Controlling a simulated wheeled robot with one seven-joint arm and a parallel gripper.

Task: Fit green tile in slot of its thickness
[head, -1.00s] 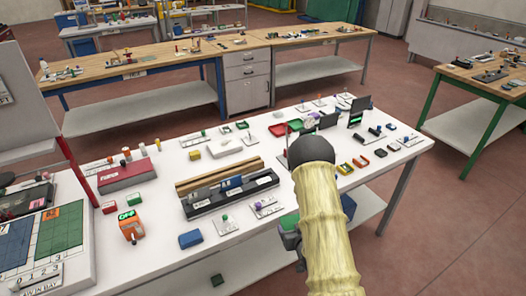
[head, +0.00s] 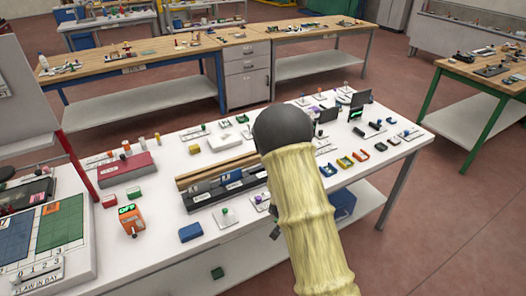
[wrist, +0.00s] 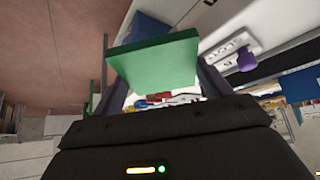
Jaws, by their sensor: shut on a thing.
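The green tile (wrist: 155,62) is held between the two fingers of my gripper (wrist: 158,88) in the wrist view. Its broad face fills the upper middle of that view, and it looks clear of any slot. In the head view my arm hides the tile and most of the gripper. A long dark slotted rack (head: 200,200) with white labels lies on the white table, left of my arm. A blue tile (head: 232,177) stands in it. The rack's right end is partly covered by my arm, and the slot widths are too small to tell.
A plate with a green knob (head: 225,212) and a blue block (head: 190,232) lie in front of the rack. A purple-knobbed plate (wrist: 245,58) shows near the tile in the wrist view. An orange device (head: 131,220) stands to the left. Coloured clips (head: 345,163) lie right of my arm.

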